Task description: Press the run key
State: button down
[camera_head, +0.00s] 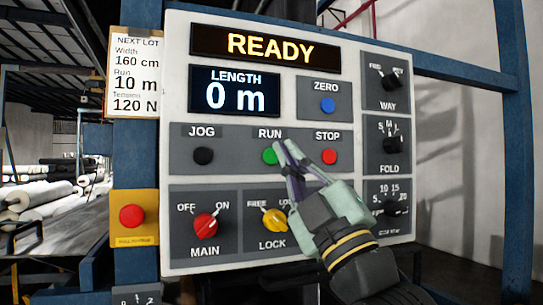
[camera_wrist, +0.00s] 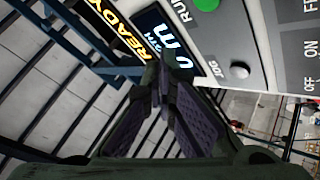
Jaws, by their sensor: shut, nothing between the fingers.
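The green run key (camera_head: 269,156) sits under the label RUN on the white control panel (camera_head: 178,100), between the black jog key (camera_head: 203,156) and the red stop key (camera_head: 329,156). My gripper (camera_head: 283,149) is shut and empty, its fingertips at the right edge of the run key in the head view. I cannot tell whether they touch it. In the wrist view the green key (camera_wrist: 207,4) is cut by the top edge, beyond the closed fingers (camera_wrist: 165,85). The display (camera_head: 270,47) reads READY, and the length display (camera_head: 234,92) reads 0 m.
Below are the red MAIN knob (camera_head: 205,227), pointer towards ON, and the yellow LOCK knob (camera_head: 274,221), beside my gripper. A blue ZERO key (camera_head: 328,105) is above. A red button on a yellow box (camera_head: 134,230) is at left. Knobs line the panel's right side.

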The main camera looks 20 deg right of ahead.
aim_at(276, 158)
jog(key=w, duration=0.6)
jog(key=shift+w, duration=0.25)
jog(key=shift+w+a, duration=0.1)
dwell(1.1)
jog(key=shift+w, duration=0.3)
jog(key=shift+w, duration=0.45)
dwell(0.9)
jog(key=shift+s, duration=0.15)
jog(key=shift+s+b, duration=0.4)
jog(key=shift+s, duration=0.3)
jog(key=shift+s, duration=0.1)
jog(key=s, duration=0.4)
jog(key=shift+s+b, duration=0.4)
